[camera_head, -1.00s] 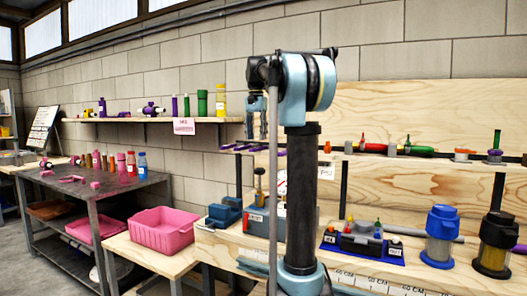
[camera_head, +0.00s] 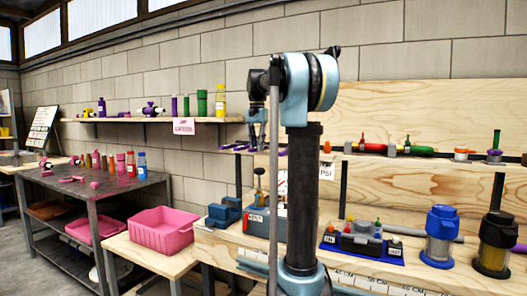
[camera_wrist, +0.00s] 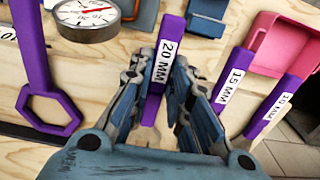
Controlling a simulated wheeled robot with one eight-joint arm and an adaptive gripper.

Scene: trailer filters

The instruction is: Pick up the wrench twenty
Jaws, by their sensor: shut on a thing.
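The purple wrench labelled 20 MM (camera_wrist: 167,50) stands in the middle of the wrist view. My gripper (camera_wrist: 160,85) has its two fingers on either side of it and is shut on its handle. In the head view my gripper (camera_head: 257,140) is at the wooden back panel, by the row of purple wrenches, partly behind my arm. Purple wrenches marked 15 MM (camera_wrist: 232,88) and 10 MM (camera_wrist: 278,106) are to its right in the wrist view.
A larger purple wrench (camera_wrist: 32,60) with a ring end is at the left in the wrist view, near a round gauge (camera_wrist: 88,18). A pink bin (camera_head: 162,232) stands on the lower bench. Blue-lidded (camera_head: 440,235) and black-lidded (camera_head: 494,243) filters stand at the right.

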